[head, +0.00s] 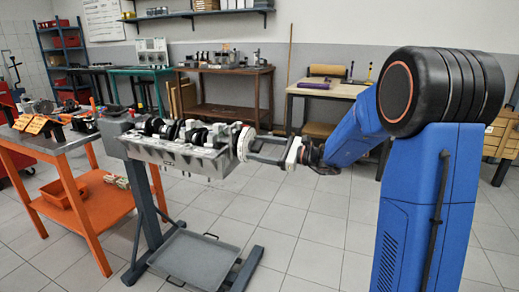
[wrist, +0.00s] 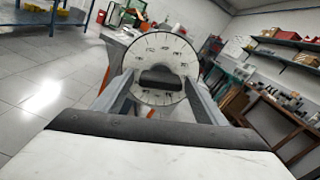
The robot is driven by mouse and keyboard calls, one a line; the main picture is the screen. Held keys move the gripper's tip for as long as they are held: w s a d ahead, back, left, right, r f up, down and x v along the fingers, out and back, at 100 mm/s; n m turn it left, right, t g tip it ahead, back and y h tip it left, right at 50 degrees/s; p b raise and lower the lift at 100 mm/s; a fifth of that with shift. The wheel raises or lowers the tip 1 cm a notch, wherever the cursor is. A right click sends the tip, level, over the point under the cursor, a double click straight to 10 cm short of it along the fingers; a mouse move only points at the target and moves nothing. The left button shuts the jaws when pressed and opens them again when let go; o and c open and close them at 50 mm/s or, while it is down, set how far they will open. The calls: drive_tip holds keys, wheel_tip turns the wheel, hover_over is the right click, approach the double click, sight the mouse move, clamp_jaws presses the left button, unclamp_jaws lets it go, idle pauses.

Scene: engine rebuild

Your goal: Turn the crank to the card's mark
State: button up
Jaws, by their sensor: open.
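The engine block (head: 185,155) sits on a stand, with the dark crankshaft (head: 160,128) lying along its top. A pale round disc (head: 245,142) with marks around its rim is at the block's right end. It fills the middle of the wrist view (wrist: 160,52), with a dark bar-like piece (wrist: 160,78) at its centre. My gripper (head: 258,147) is open and faces the disc. In the wrist view its two fingers (wrist: 160,92) stand on either side of the dark piece. Contact cannot be told. The card cannot be made out for sure, and the disc's marks are too small to read.
An orange cart (head: 75,200) with a grey top stands left, carrying orange-yellow pieces (head: 38,124). A grey tray (head: 195,262) lies low on the stand. Benches (head: 225,72) line the back wall. Floor between stand and benches is clear.

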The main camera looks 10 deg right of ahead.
drive_tip(key=c, duration=1.1)
drive_tip(key=shift+o, duration=0.2)
drive_tip(key=shift+n, duration=0.3)
drive_tip(key=n, duration=0.3)
drive_tip(key=shift+w, duration=0.1)
drive_tip(key=shift+r+n, duration=0.1)
drive_tip(key=shift+n, duration=1.9)
drive_tip(key=o, duration=1.1)
drive_tip(key=shift+d, duration=0.1)
drive_tip(key=shift+c, duration=0.2)
